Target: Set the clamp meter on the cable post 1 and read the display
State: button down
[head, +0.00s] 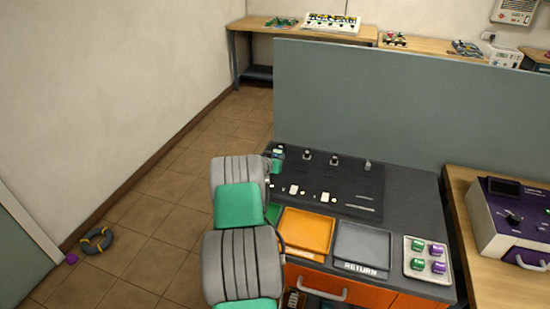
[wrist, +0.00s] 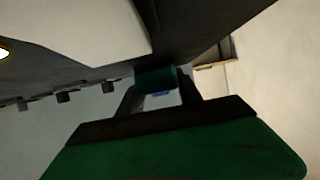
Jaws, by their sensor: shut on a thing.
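My gripper (wrist: 157,88) is shut on a small green-teal thing, probably the clamp meter (wrist: 155,76); only a short part shows between the fingers. In the head view this green thing (head: 278,155) is at the back left of the dark bench panel, beyond my arm, which hides most of the gripper. A row of short posts (head: 307,156) runs rightward along the panel's back. The leftmost post position is covered by the green thing and my arm. I cannot tell whether the meter is around a post or beside it. I cannot see its display.
An orange tray (head: 307,232) and a grey RETURN tray (head: 362,248) lie on the bench front. A pale tray (head: 410,270) holds several green and purple blocks. A grey partition (head: 400,110) rises behind the bench. A purple instrument (head: 515,225) stands to the right.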

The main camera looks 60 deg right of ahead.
jog(key=c, duration=1.2)
grip_release()
jog(key=shift+o, duration=0.6)
jog(key=shift+a, duration=0.1)
jog(key=shift+p+v, duration=1.2)
jog(key=shift+v, duration=1.1)
jog(key=shift+p+v, duration=1)
jog(key=shift+v, duration=2.15)
